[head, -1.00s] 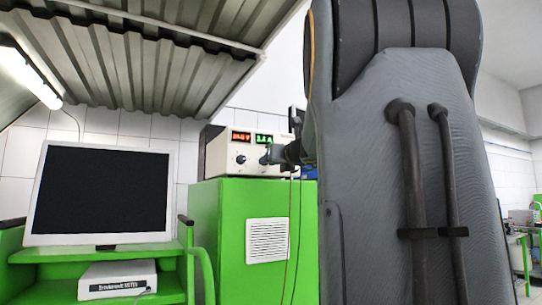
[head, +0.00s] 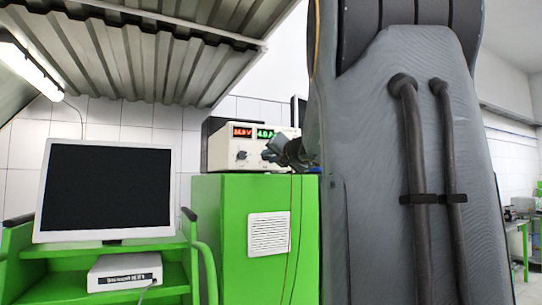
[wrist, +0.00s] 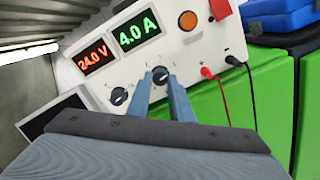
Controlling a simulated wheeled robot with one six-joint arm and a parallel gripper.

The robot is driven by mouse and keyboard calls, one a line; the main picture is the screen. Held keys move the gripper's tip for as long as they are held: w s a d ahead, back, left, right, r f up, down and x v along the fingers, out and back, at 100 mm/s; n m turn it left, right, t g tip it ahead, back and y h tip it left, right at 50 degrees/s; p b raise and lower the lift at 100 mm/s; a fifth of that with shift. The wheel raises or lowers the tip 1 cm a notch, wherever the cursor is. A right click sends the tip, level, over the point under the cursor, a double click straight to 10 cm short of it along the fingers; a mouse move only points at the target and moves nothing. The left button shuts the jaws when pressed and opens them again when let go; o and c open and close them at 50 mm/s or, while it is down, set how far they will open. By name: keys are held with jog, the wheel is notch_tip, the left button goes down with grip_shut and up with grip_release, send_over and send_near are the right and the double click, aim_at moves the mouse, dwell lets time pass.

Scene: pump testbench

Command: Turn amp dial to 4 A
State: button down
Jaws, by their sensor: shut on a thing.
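The power supply (head: 219,155) stands on top of a green cabinet. In the wrist view its green display (wrist: 138,31) reads 4.0 A and its red display (wrist: 94,57) reads 24.0 V. The amp dial (wrist: 160,74) is a black knob below the green display. My gripper (wrist: 162,83) is shut on the amp dial, one finger on each side. In the head view my gripper (head: 268,150) is at the supply's front and hides the dial. The voltage dial (wrist: 119,96) is to the left, apart from my fingers.
A red lead (wrist: 207,73) and a black lead (wrist: 234,61) are plugged in right of the amp dial. An orange button (wrist: 188,20) sits above them. A blue case (wrist: 280,16) lies to the right. A monitor (head: 106,190) stands left of the green cabinet (head: 222,235).

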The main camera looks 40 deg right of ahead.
dwell(0.3)
jog(key=c, duration=1.6)
grip_release()
jog(key=shift+b+v, duration=0.9)
jog(key=shift+v, duration=3)
jog(key=shift+d, duration=0.1)
